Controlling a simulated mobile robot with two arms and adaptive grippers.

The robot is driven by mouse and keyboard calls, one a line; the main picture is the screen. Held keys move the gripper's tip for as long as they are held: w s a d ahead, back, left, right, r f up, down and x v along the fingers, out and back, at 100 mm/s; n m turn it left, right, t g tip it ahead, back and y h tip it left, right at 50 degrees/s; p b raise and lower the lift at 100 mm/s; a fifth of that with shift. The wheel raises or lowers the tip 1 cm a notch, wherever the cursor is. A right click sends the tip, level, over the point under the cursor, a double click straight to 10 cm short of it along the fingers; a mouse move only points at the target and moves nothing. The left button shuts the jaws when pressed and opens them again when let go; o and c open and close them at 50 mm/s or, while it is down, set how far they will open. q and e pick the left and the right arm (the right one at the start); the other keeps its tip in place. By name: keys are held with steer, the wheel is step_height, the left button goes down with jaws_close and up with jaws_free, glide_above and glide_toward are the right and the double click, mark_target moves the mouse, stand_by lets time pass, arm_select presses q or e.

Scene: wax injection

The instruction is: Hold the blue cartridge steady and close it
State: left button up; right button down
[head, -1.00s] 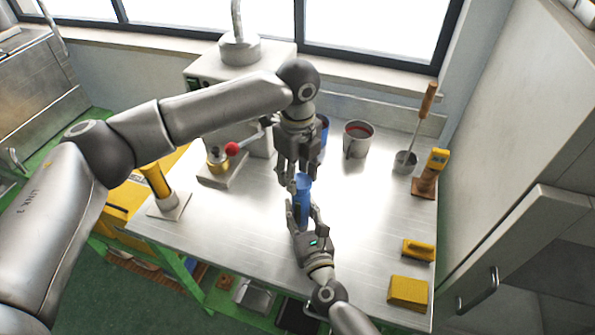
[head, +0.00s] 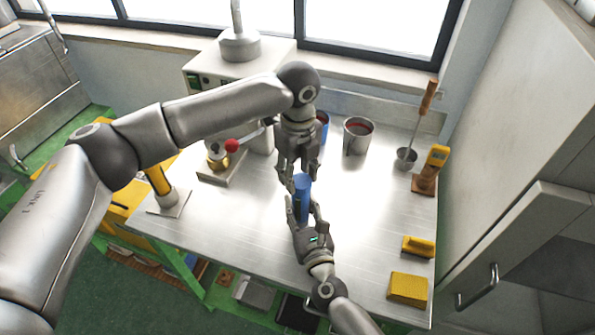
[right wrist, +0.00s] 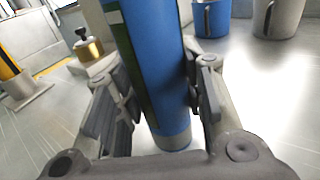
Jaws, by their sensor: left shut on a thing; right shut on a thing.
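The blue cartridge (head: 302,198) stands upright at the middle of the steel table. It also fills the centre of the right wrist view (right wrist: 155,70), where its top is out of frame. My right gripper (head: 304,209) comes from the front and is shut around the cartridge's body, one finger on each side. My left gripper (head: 299,181) points down from above, with its fingers at the cartridge's top end. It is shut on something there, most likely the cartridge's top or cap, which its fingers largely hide.
The steel table (head: 355,240) is clear right of the cartridge. Two metal pots, one grey (head: 357,136), stand behind. A ladle pot (head: 405,158) and yellow tools (head: 408,289) line the right edge.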

arm_select(q)
steer(key=m, duration=0.4)
steer(key=shift+d+m, duration=0.25)
steer(key=shift+m, duration=0.05)
steer(key=m, duration=0.4)
steer(key=shift+w+d+m, duration=0.1)
steer(key=shift+d+m, duration=0.15)
steer(key=shift+m, duration=0.05)
steer(key=m, duration=0.4)
steer(key=shift+d+m, duration=0.2)
steer(key=shift+m, duration=0.1)
steer(key=m, duration=0.4)
steer(key=shift+s+d+m, duration=0.15)
steer(key=shift+s+m, duration=0.1)
steer(key=shift+m, duration=0.05)
steer(key=o, duration=0.8)
